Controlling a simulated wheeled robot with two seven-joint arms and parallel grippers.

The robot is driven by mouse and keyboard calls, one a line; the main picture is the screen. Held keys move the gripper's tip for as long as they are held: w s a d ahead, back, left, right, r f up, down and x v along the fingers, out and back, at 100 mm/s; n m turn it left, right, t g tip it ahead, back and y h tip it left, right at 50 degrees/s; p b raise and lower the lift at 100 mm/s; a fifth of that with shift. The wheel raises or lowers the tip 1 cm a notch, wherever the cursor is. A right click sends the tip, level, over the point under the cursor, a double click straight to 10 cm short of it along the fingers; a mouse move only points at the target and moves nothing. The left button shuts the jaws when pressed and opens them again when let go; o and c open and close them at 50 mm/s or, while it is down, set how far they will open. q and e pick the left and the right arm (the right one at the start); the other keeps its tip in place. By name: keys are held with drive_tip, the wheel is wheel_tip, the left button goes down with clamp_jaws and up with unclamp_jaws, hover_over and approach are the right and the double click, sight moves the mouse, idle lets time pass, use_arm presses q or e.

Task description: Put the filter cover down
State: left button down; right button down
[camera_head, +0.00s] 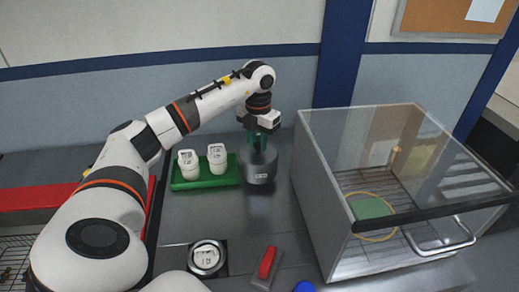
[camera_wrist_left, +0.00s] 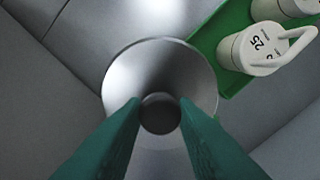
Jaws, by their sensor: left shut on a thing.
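My left gripper (camera_head: 262,143) points down with its green fingers at the top of a grey metal cylinder with a small label (camera_head: 259,177). In the left wrist view, the left gripper (camera_wrist_left: 160,108) is shut on the dark round knob in the middle of a shiny round metal piece, which I take to be the filter cover (camera_wrist_left: 160,68). The fingers hide part of its near edge. I cannot tell whether the cover touches the surface under it. My right gripper is not in view.
A green tray (camera_head: 205,184) with two white lidded containers (camera_head: 217,158) stands close left of the cylinder. A clear-sided box (camera_head: 322,205) stands to the right. A round labelled piece (camera_head: 207,257) and a red-handled item (camera_head: 267,262) lie in front. Bare bench lies between.

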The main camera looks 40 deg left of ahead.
sight(258, 158)
use_arm(q)
wheel_tip(258, 158, down, 2)
drive_tip(key=shift+f+p, duration=0.25)
drive_tip(key=shift+p, duration=0.05)
drive_tip(key=shift+f, duration=0.25)
drive_tip(key=shift+f, duration=0.1)
drive_tip(key=c, duration=1.1)
unclamp_jaws()
drive_tip(key=shift+c, duration=0.2)
